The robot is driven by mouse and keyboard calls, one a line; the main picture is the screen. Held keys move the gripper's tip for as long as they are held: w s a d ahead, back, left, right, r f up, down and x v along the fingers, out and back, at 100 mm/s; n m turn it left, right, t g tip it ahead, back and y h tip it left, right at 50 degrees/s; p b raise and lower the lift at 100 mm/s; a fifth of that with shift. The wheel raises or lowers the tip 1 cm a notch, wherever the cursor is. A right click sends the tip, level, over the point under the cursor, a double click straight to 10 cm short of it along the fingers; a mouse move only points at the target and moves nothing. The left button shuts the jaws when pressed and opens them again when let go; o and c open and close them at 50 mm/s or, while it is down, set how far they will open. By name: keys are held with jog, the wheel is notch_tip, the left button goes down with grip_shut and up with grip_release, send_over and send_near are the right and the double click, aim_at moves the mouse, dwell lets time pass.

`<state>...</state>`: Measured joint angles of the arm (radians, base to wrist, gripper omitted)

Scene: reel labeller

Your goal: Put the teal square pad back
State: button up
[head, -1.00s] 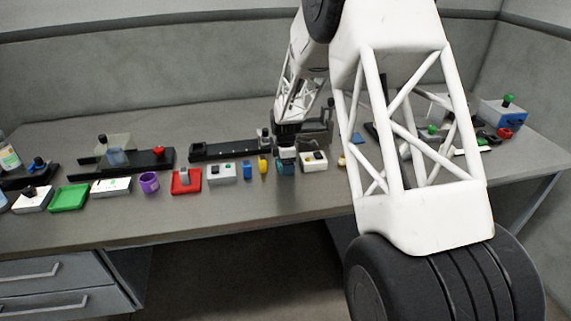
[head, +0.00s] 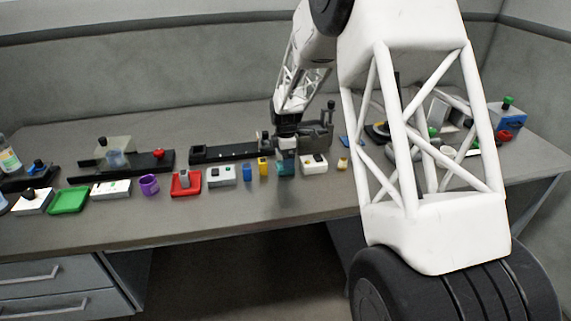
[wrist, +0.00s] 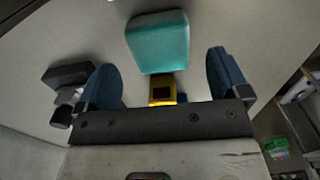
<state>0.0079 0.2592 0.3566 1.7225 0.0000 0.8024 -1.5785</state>
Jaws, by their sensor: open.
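The teal square pad (head: 285,169) is at the middle of the bench's front row of objects in the head view, just below my gripper (head: 287,153). In the wrist view the teal pad (wrist: 158,42) lies ahead of and between the two blue fingertips (wrist: 170,78), which are spread wide with a gap on both sides. My gripper is open and holds nothing. Whether the pad rests flat on the bench or on another part is hard to tell.
A yellow block (head: 263,166) and a blue block (head: 247,171) stand left of the pad, a white box (head: 314,163) right of it. A black rail fixture (head: 225,151) lies behind. The bench's front strip is clear. My arm hides part of the right side.

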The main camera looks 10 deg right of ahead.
notch_tip(320, 180, up, 8)
jog(key=shift+f, duration=0.2)
dwell(0.8)
jog(key=s+r+m+t, duration=0.1)
jog(key=s+r+m, duration=0.5)
jog(key=s, duration=0.7)
jog(key=s+r+m, duration=0.3)
jog(key=s+r, duration=0.6)
jog(key=s, duration=0.4)
jog(key=s+f+m+t, duration=0.1)
jog(key=s+m, duration=0.8)
jog(key=s, duration=1.6)
jog(key=shift+t, duration=0.3)
jog(key=shift+a, duration=0.1)
